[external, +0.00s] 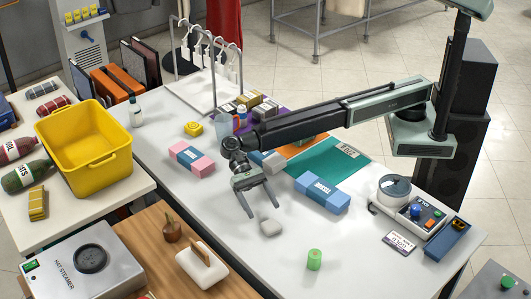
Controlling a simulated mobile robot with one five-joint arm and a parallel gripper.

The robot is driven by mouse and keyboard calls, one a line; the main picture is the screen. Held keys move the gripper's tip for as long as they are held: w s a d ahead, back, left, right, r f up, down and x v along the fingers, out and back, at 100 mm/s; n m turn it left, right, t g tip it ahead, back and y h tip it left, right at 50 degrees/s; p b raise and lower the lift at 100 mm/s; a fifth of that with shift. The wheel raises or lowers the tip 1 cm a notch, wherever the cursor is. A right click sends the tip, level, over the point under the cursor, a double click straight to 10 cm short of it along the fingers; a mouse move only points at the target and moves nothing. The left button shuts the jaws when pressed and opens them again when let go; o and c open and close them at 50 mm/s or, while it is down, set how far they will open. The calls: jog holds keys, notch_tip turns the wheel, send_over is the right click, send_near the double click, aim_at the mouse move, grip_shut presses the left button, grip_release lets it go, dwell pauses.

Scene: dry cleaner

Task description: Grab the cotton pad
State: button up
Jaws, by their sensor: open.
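A small rounded whitish pad (270,228), which looks like the cotton pad, lies on the white table (215,235). My gripper (265,209) is open, its two fingers spread and pointing toward the pad. The pad sits just beyond the fingertips in the picture, and nothing shows between the fingers. I cannot tell how high the fingertips are above the table.
A pink and blue block (191,159) lies left of my gripper, and a blue block (322,192) lies right. A green cylinder (314,260) stands near the front edge. A yellow tub (84,148) is far left. The table around the pad is clear.

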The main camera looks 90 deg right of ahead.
aim_at(270, 224)
jog(key=b+x, duration=0.3)
jog(key=x, duration=0.4)
jog(key=shift+w+f, duration=0.1)
jog(key=shift+f, duration=0.1)
jog(key=shift+a, duration=0.3)
jog(key=c, duration=1.4)
